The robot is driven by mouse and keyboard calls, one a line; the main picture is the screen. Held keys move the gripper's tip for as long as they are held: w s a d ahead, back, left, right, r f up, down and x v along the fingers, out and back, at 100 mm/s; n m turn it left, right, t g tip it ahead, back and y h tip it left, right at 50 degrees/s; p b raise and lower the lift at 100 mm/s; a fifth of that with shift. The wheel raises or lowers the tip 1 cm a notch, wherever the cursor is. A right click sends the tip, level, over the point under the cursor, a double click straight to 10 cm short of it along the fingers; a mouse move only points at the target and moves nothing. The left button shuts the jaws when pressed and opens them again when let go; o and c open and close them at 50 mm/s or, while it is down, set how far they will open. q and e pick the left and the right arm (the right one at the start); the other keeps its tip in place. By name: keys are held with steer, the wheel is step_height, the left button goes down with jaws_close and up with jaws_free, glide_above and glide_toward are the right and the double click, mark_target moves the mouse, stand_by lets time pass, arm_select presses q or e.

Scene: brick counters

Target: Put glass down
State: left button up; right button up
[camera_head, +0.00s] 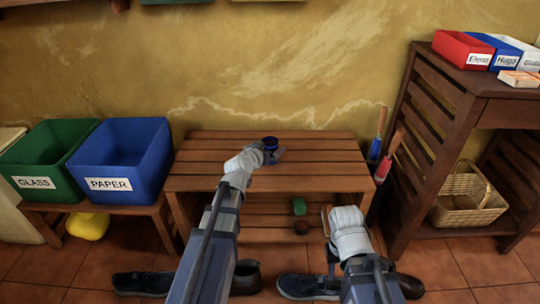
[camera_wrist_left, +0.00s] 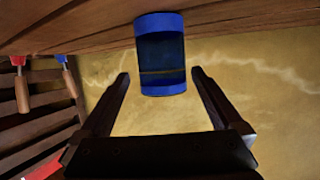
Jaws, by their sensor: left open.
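The glass, a small dark blue cup (camera_head: 270,142), stands on the slatted wooden bench (camera_head: 215,168), near its back middle. In the left wrist view the glass (camera_wrist_left: 161,55) has bright blue bands at both ends, and the bench slats run along the top of the picture. My left gripper (camera_head: 268,154) is open at the glass. In the wrist view its fingers (camera_wrist_left: 160,76) lie to either side of the glass, with visible gaps. My right gripper (camera_head: 328,220) is low in front of the bench, at a brownish item; its jaws are not clear.
A green GLASS bin (camera_head: 35,183) and a blue PAPER bin (camera_head: 110,184) stand at left. Shoes (camera_head: 145,282) lie on the floor in front. A green brush (camera_head: 299,206) is on the lower shelf. A slatted shelf (camera_head: 425,150) and basket (camera_head: 470,190) are at right. Most of the bench top is clear.

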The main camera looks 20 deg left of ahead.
mark_target(273, 141)
arm_select(q)
steer(key=x, duration=0.3)
steer(key=b+x, duration=0.1)
steer(key=x, duration=0.1)
steer(key=shift+w+a+r, duration=0.2)
steer(key=shift+w+r, duration=0.1)
steer(key=shift+s, duration=0.1)
steer(key=shift+c, duration=0.2)
jaws_close()
steer(key=shift+r, duration=0.2)
step_height(273, 141, up, 54)
steer(key=p, duration=5.4)
steer(key=shift+f, duration=0.2)
